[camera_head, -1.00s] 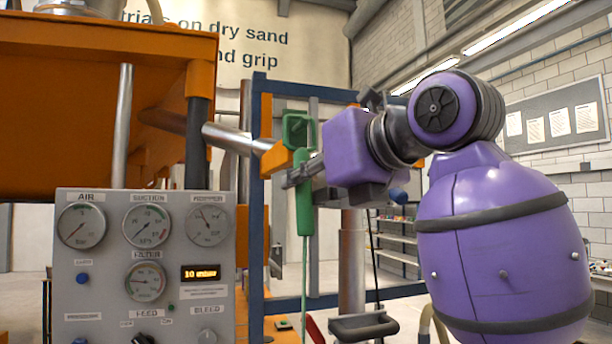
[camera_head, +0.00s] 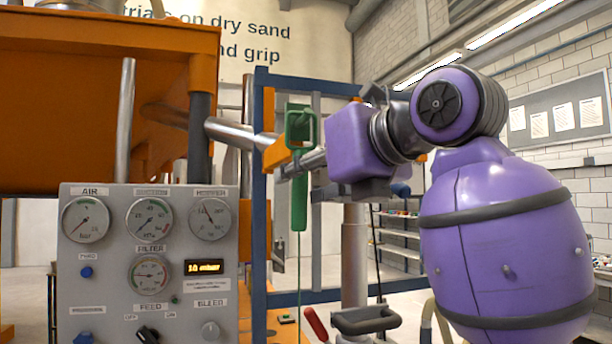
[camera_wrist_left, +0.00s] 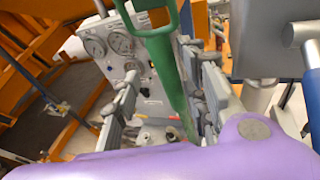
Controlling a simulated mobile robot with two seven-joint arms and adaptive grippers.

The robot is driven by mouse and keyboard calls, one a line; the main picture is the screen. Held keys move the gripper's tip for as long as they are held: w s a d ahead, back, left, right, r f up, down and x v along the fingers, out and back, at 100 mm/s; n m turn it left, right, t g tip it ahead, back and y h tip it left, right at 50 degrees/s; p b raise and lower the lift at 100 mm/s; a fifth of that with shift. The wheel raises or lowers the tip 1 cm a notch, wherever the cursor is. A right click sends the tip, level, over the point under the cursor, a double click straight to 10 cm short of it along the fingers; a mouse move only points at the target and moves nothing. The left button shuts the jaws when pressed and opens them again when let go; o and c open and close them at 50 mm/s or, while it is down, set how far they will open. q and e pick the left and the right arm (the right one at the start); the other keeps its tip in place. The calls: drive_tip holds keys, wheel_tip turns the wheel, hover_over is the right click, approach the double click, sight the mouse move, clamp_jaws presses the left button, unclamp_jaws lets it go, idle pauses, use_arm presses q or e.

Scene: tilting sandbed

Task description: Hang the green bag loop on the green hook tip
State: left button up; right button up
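A green piece (camera_head: 300,200) with a long tapered body hangs upright in the head view, a thin line below it. A green frame-like part (camera_head: 299,121) shows at its top; I cannot tell which part is the hook tip or bag loop. My left gripper (camera_head: 289,170) reaches in from the purple arm at the right, its tips beside the green body and partly hidden by it. In the left wrist view the green piece (camera_wrist_left: 168,62) lies nearer the right finger, with a visible gap to the left finger. My left gripper is open. My right gripper is not in view.
A grey gauge panel (camera_head: 148,260) stands at the left, below an orange bed structure (camera_head: 100,60). A metal bar (camera_head: 228,133) ends in an orange block (camera_head: 278,153) close to the gripper. A blue frame (camera_head: 259,220) stands behind. A red handle (camera_head: 316,324) is low in the middle.

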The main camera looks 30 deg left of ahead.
use_arm(q)
drive_tip(key=v, duration=1.2)
